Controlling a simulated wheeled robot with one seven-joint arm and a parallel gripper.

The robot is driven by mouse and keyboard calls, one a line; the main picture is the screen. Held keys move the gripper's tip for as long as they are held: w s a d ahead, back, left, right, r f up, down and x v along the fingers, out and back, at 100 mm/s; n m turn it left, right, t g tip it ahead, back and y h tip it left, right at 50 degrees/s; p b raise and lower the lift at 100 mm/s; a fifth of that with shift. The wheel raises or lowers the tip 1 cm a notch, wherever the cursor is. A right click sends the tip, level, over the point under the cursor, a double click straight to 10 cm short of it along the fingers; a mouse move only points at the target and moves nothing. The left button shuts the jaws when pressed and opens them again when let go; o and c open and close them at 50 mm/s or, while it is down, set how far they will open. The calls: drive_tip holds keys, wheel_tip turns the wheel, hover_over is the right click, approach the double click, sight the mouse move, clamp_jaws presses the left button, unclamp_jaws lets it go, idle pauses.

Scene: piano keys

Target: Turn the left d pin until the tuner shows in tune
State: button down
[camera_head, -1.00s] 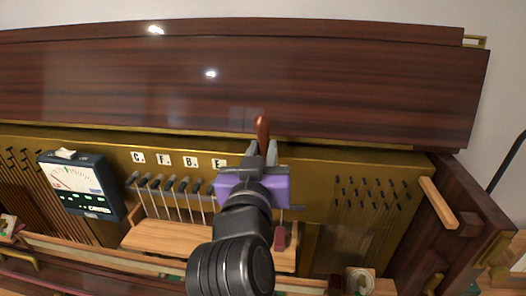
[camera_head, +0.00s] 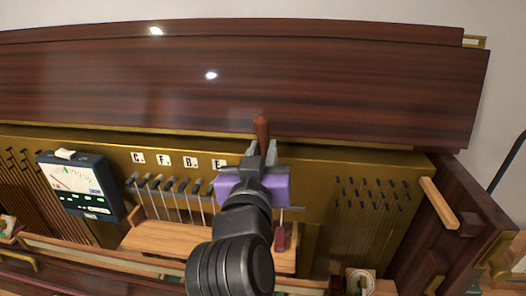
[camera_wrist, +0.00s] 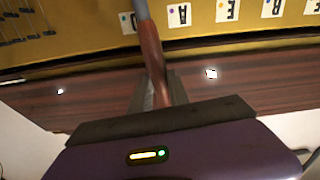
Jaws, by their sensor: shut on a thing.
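My gripper (camera_head: 262,152) is shut on the wooden handle (camera_head: 262,128) of a tuning lever. In the wrist view the reddish-brown handle (camera_wrist: 151,45) sits between the jaws, and its grey shaft (camera_wrist: 141,9) runs up past a partly covered letter label (camera_wrist: 127,22). The lever's far end and the pin it meets are hidden, so I cannot tell which pin it is on. The tuner (camera_head: 80,187) is a dark box at left with a white dial face and green lights. Its exact reading is too small to tell. Several dark pins (camera_head: 168,184) with strings show left of my gripper.
Letter labels (camera_head: 163,159) line the brass-coloured plate. The raised dark wood lid (camera_head: 300,80) spans behind. A second group of pins (camera_head: 370,193) stands to the right. A wooden ledge (camera_head: 165,238) lies below the pins, with a small red block (camera_head: 279,239) beside my arm.

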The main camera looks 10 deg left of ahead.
drive_tip(key=shift+d, duration=0.2)
drive_tip(key=shift+d+m+b, duration=0.4)
drive_tip(key=shift+d+m, duration=0.05)
drive_tip(key=shift+m, duration=0.05)
drive_tip(key=shift+w+d, duration=0.1)
drive_tip(key=shift+d, duration=0.1)
drive_tip(key=shift+d+m+b, duration=0.4)
drive_tip(key=shift+m+b, duration=0.05)
drive_tip(key=shift+m, duration=0.05)
drive_tip(key=shift+d, duration=0.15)
idle(0.4)
drive_tip(key=shift+d+m+b, duration=0.3)
drive_tip(key=shift+m+b, duration=0.05)
drive_tip(key=shift+m, duration=0.05)
drive_tip(key=shift+d+f+m, duration=0.1)
drive_tip(key=shift+d+m, duration=0.2)
